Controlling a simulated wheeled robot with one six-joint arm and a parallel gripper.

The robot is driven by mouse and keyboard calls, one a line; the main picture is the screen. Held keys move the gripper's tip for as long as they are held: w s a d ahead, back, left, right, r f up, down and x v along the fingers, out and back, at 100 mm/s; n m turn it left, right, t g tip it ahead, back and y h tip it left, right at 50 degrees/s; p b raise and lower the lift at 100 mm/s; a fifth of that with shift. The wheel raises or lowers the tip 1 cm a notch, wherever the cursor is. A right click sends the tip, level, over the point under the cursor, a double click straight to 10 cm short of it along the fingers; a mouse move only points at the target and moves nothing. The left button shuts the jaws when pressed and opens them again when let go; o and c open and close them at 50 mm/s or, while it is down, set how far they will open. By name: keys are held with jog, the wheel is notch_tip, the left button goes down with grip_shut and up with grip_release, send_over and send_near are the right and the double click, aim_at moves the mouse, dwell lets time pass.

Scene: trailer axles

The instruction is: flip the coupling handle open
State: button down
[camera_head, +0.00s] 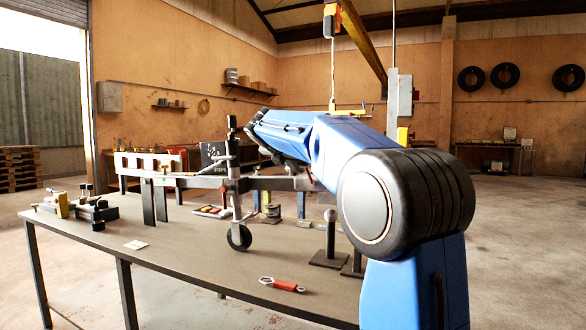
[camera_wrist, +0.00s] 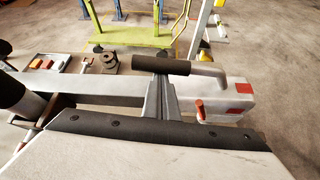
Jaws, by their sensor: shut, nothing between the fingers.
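The coupling handle shows in the wrist view as a black grip (camera_wrist: 175,66) on a bent grey rod (camera_wrist: 209,74). The rod runs to the pale coupling (camera_wrist: 228,98), which has red patches. My gripper (camera_wrist: 158,80) is shut and empty. Its fingertips lie close to the black grip near its left half; I cannot tell whether they touch. A small red-tipped lever (camera_wrist: 199,107) stands right of the fingers. In the head view my blue arm hides the gripper and the handle.
The jockey wheel (camera_head: 238,237) stands under the drawbar. The grey bench (camera_head: 190,262) holds a red-handled tool (camera_head: 282,285), a clamp fixture (camera_head: 80,208) and a ball on a post (camera_head: 330,235). In the wrist view, a green trolley (camera_wrist: 130,38) is beyond the handle.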

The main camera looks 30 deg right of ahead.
jog(key=shift+s+d+r+m+t+y, duration=0.2)
jog(key=shift+r+m+t, duration=0.1)
jog(key=shift+r, duration=0.25)
jog(key=shift+s+d+r+m+t+y, duration=0.15)
jog(key=shift+r+m+t, duration=0.15)
jog(key=shift+r, duration=0.2)
jog(key=r+m, duration=0.1)
jog(key=s+d+r+t, duration=0.1)
jog(key=s+r+m+t+y, duration=0.1)
jog(key=shift+s+d+r+m, duration=0.1)
jog(key=shift+d+r+m, duration=0.15)
jog(key=shift+r+m, duration=0.05)
jog(key=shift+s+d+r+m+t+y, duration=0.25)
jog(key=shift+s+d+r+m+t, duration=0.3)
jog(key=shift+s+m+t, duration=0.15)
jog(key=shift+s+d+r+m+t+y, duration=0.2)
jog(key=shift+s+d+r+m+t, duration=0.3)
jog(key=shift+s+m+t, duration=0.15)
jog(key=shift+r, duration=0.1)
